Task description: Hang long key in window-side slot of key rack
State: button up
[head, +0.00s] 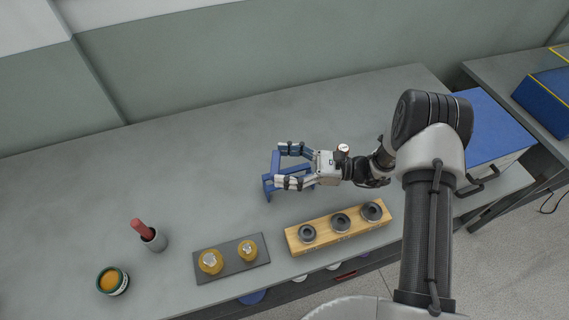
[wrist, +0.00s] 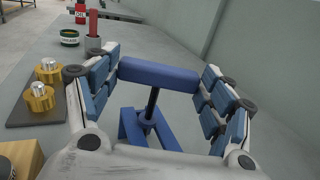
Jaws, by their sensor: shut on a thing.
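My gripper (head: 279,166) is over the middle of the bench, its two fingers shut on the ends of a blue crossbar. In the wrist view my gripper (wrist: 158,78) has this bar between its fingertips. The bar is the handle of a T-shaped key (wrist: 157,74) with a dark shaft running down from its middle. Below is a blue key rack (wrist: 168,137), partly hidden by my fingers; it also shows in the head view (head: 268,186). The shaft's lower end meets or overlaps the rack; I cannot tell whether it sits in a slot, or which one.
A wooden block with dark rings (head: 325,232) lies in front of my gripper. A dark plate with brass pieces (head: 222,270), a red-handled tool in a grey cup (head: 154,240) and an open tin (head: 112,281) stand left. The bench behind the rack is clear.

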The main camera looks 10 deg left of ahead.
jog(key=o, duration=1.1)
jog(key=shift+f, duration=0.1)
jog(key=d, duration=0.5)
jog(key=w+d+p, duration=0.1)
jog(key=d, duration=0.1)
jog(key=shift+w+d, duration=0.1)
jog(key=shift+d, duration=0.15)
jog(key=s+d+r+n+g+h, duration=0.1)
jog(key=s+d+r+n+h, duration=0.1)
jog(key=s+r+n+h, duration=0.45)
jog(key=s+d+r+n+h, duration=0.2)
jog(key=s+r+h, duration=0.15)
jog(key=r, duration=0.55)
jog(key=s+d+r+n+t+h, duration=0.2)
jog(key=s+d+t, duration=0.1)
jog(key=s+d, duration=0.1)
jog(key=s+d+r+n+t+h, duration=0.2)
jog(key=s+d+r+n+h, duration=0.1)
jog(key=s+d, duration=0.1)
jog(key=s+d+r+n+t+h, duration=0.2)
jog(key=s+d+t+h, duration=0.1)
jog(key=s+d, duration=0.1)
jog(key=shift+s+d+r+n+t, duration=0.15)
jog(key=shift+d+r+n, duration=0.05)
jog(key=shift+d, duration=0.25)
jog(key=shift+s+d+r+n+t, duration=0.15)
jog(key=shift+d+r, duration=0.05)
jog(key=shift+d, duration=0.2)
